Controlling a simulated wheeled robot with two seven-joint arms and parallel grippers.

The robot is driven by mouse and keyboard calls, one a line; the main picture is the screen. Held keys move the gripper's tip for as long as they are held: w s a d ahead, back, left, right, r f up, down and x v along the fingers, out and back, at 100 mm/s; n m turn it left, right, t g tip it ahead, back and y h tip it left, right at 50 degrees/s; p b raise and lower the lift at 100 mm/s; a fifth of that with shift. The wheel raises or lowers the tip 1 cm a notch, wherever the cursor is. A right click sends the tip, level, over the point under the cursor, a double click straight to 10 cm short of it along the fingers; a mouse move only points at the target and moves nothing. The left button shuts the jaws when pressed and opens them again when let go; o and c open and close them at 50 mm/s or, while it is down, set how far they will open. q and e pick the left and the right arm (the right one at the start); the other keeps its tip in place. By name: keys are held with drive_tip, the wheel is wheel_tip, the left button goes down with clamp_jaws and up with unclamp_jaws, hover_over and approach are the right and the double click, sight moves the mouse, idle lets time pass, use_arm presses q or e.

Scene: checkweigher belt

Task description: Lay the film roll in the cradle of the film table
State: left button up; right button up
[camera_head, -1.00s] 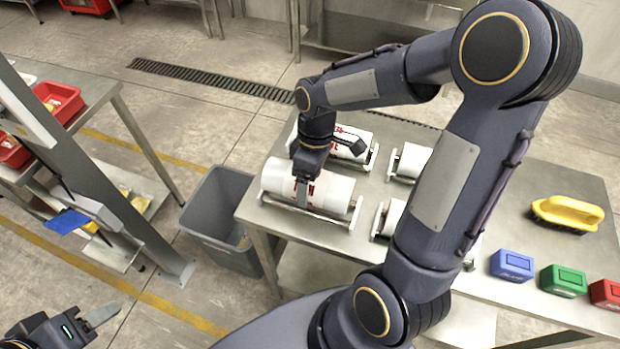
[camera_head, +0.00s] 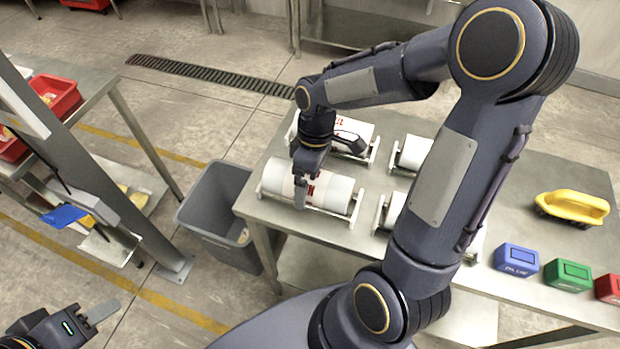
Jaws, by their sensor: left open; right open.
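A white film roll with red print (camera_head: 332,193) lies on its side in the front left cradle (camera_head: 355,212) of the metal film table (camera_head: 272,205). My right gripper (camera_head: 302,200) is open at the roll's near side, around its middle; I cannot tell whether a finger touches it. The gripper hides part of the roll. My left gripper (camera_head: 95,312) is open and empty at the lower left, far from the table.
Another printed roll (camera_head: 358,134) lies in the cradle behind. Two more white rolls (camera_head: 414,152) sit to the right, partly behind my arm. A yellow-handled brush (camera_head: 572,207) and blue (camera_head: 516,260), green (camera_head: 568,275) and red (camera_head: 609,289) blocks are at the right. A grey bin (camera_head: 217,212) stands left of the table.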

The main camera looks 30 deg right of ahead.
drive_tip(key=v, duration=0.7)
drive_tip(key=shift+r, duration=0.4)
drive_tip(key=shift+d, duration=0.1)
